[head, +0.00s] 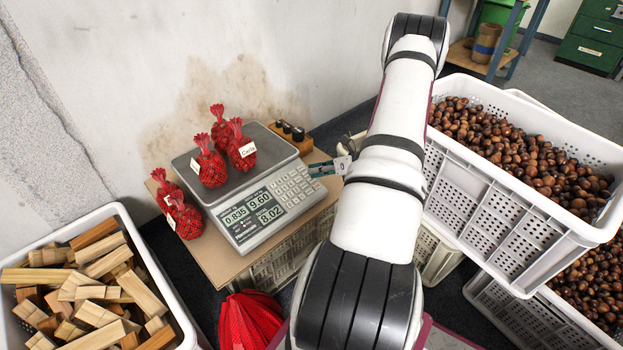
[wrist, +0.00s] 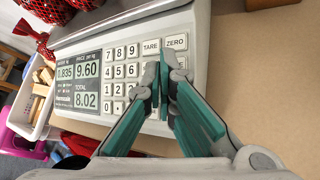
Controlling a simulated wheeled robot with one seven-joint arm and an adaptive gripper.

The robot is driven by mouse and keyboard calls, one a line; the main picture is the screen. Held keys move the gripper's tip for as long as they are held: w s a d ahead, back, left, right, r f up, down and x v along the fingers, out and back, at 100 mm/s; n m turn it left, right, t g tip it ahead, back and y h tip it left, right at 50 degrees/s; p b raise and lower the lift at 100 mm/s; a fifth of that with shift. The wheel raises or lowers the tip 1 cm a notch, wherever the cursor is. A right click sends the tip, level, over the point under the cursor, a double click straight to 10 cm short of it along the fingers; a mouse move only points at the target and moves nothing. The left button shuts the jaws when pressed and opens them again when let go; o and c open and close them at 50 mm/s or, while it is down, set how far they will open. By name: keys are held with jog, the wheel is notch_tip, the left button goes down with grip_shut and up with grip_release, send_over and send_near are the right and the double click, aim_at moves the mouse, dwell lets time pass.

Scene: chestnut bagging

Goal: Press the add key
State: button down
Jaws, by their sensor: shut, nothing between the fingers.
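A grey and white price scale (head: 240,235) stands on a brown board, its display reading 0.835, 9.60 and 8.02. Its keypad (head: 290,186) is right of the display; in the wrist view the number keys (wrist: 119,70) and the TARE and ZERO keys (wrist: 163,45) are readable. My gripper (wrist: 164,84) is shut and empty, its green fingers together over the right part of the keypad, below TARE and ZERO. In the head view my gripper (head: 318,171) is at the keypad's right edge. The fingers hide keys there, and I cannot read an add key or tell whether the tips touch.
Red net bags (head: 211,168) of chestnuts sit on the scale plate, with others (head: 186,220) at its left edge. A crate of wood blocks (head: 113,208) is at left, chestnut crates (head: 480,170) at right. Dark-knobbed weights (head: 289,131) stand behind the scale.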

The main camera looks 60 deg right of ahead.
jog(key=r+p, duration=0.1)
jog(key=s+r+p, duration=0.1)
jog(key=r, duration=0.1)
jog(key=r+p, duration=0.1)
jog(key=shift+s+a+r+p, duration=0.2)
jog(key=shift+s+r+p, duration=0.1)
jog(key=shift+r, duration=0.05)
dwell(0.3)
dwell(0.8)
